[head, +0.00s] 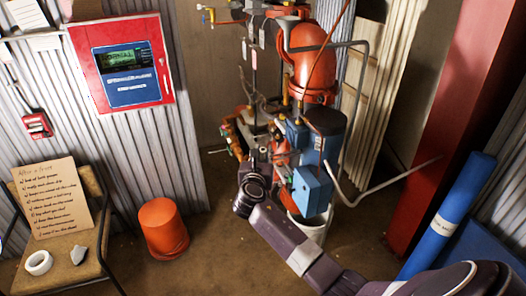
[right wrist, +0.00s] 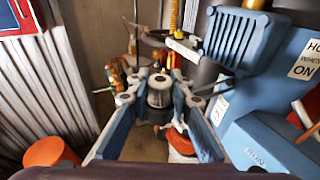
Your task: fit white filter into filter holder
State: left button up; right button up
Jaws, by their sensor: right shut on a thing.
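My right gripper (right wrist: 159,98) is shut on a small pale ribbed cylinder (right wrist: 159,88), which looks like the white filter. The cylinder sits upright between the fingertips in the right wrist view. In the head view my right gripper (head: 262,147) is at the left side of the riser pipework, and the filter cannot be made out there. A red-orange part (right wrist: 181,142) shows below and just right of the filter; I cannot tell whether it belongs to the filter holder. The holder is not clearly identifiable. My left gripper is not in view.
Blue boxes (head: 312,190) stand close right of my right gripper, with a grey bent pipe (head: 338,180) around them. A big red valve body (head: 310,65) is above. A white bucket (head: 308,228) and an orange bucket (head: 163,228) are on the floor. A chair (head: 70,275) stands left.

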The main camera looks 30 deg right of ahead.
jog(key=shift+f, duration=0.65)
jog(key=o, duration=1)
jog(key=shift+f, duration=0.25)
jog(key=shift+s, duration=0.2)
jog(key=v, duration=1.1)
jog(key=shift+s+a+r, duration=0.15)
jog(key=shift+a+r, duration=0.2)
jog(key=shift+a, duration=0.05)
